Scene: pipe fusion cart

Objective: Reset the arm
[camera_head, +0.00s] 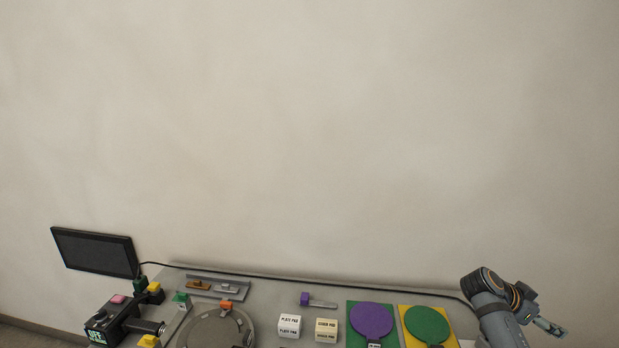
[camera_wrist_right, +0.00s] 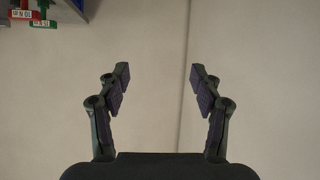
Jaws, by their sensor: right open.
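My right arm comes in at the lower right of the head view, and its gripper (camera_head: 549,326) is beside the right end of the cart top (camera_head: 265,291), pointing right and away from the items. In the right wrist view the right gripper (camera_wrist_right: 160,82) has its two fingers wide apart with nothing between them. My left gripper is not in the head view.
A purple disc (camera_head: 372,320) and a green disc (camera_head: 428,324) lie near my right arm. White and cream pad boxes (camera_head: 289,326), a round grey fixture (camera_head: 216,328), a black device (camera_head: 104,322) and a dark screen (camera_head: 95,251) stand further left. The wall behind is bare.

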